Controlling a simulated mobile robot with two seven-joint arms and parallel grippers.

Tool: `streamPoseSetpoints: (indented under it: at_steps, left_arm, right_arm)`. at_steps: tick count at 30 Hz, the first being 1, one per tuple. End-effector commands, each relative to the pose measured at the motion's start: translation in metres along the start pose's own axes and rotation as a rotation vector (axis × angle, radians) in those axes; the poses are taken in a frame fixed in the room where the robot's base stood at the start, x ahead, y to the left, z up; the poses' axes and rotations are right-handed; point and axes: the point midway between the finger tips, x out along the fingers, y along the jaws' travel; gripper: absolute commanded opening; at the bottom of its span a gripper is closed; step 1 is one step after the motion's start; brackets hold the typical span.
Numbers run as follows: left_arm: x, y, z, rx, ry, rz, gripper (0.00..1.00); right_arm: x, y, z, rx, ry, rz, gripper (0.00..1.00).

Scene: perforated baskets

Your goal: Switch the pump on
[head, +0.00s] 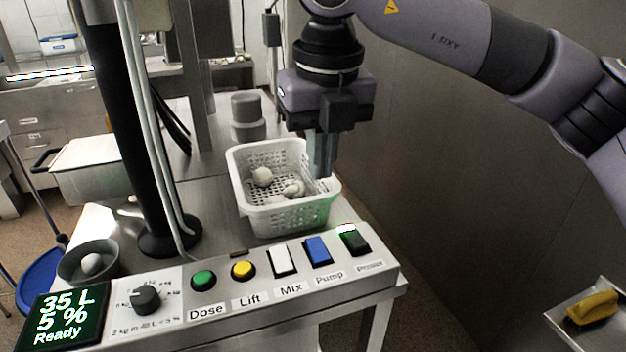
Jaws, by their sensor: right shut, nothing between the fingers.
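The control panel at the front has a blue rocker switch (318,250) with the label "Pump" below it. My right gripper (321,172) points down over the right side of the white perforated basket (285,217), behind and above the pump switch and apart from it. Its fingers are together with nothing between them. The display (64,317) at the left of the panel reads "35 L", "5 %" and "Ready". My left gripper is not in this view.
Beside the blue switch are a white switch (281,260) labelled Mix and a dark green-lit switch (354,240). Further left are the yellow Lift button (243,270), the green Dose button (203,280) and a black knob (146,300). The basket holds pale pieces (263,177). A black column (140,130) stands left.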

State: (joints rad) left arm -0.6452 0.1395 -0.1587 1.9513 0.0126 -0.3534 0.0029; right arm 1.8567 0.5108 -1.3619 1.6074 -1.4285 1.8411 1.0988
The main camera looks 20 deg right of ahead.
Motion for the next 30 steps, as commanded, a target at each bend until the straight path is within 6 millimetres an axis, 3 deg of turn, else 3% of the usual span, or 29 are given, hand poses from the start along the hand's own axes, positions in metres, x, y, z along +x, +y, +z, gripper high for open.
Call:
streamPoseSetpoints:
  at_steps: [16, 22, 30]
  left_arm:
    - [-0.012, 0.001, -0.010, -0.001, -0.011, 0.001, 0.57]
    - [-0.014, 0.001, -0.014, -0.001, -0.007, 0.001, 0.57]
    - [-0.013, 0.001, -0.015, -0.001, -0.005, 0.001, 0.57]
  right_arm:
    - [0.106, 0.000, -0.001, -0.003, 0.006, 0.001, 0.00]
    - [0.126, 0.001, -0.001, -0.002, 0.004, 0.002, 0.00]
    - [0.130, 0.001, -0.001, -0.003, 0.002, 0.003, 0.00]
